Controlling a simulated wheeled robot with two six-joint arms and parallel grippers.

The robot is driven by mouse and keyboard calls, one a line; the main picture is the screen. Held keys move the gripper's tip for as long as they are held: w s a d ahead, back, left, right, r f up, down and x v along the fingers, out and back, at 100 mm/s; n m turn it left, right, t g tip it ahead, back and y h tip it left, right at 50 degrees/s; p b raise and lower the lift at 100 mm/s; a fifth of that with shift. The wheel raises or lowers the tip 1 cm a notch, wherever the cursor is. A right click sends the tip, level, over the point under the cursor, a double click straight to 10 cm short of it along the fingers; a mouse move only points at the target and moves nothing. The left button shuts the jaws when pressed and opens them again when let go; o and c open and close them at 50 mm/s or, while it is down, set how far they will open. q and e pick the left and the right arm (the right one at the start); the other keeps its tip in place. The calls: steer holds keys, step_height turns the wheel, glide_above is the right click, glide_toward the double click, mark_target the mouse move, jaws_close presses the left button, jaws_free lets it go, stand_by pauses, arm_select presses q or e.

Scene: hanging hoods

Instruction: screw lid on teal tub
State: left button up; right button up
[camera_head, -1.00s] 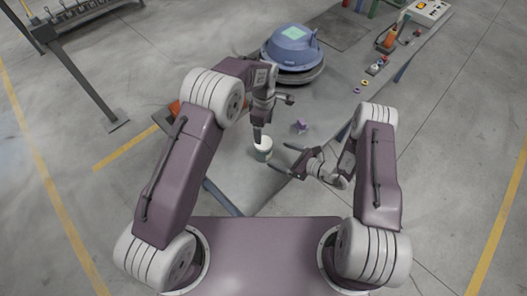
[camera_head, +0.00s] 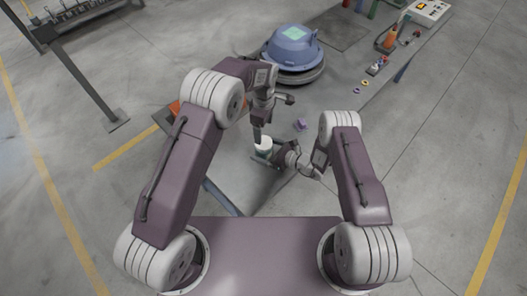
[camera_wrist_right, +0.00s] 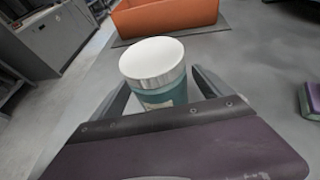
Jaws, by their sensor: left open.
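Whether the lid is threaded tight cannot be seen. In the head view the tub (camera_head: 263,153) is small and partly covered by my grippers. My right gripper (camera_wrist_right: 160,95) has a finger on each side of the tub, below the lid. Whether the fingers press on it is not clear. My left gripper (camera_head: 259,135) is open and points down just above the lid; it does not show in the right wrist view.
A purple block (camera_head: 300,125) lies on the table beyond my right gripper. A blue hood (camera_head: 291,48) on a round dark base stands further back. An orange bin (camera_wrist_right: 165,14) is behind the tub in the wrist view. Small rings and a control box (camera_head: 428,12) are at the far right.

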mark_target(264, 142)
jaws_close()
arm_select(q)
steer(key=n, duration=1)
steer(key=shift+n, duration=0.3)
steer(key=n, duration=0.2)
steer(key=shift+n, duration=0.4)
steer(key=shift+f, duration=4)
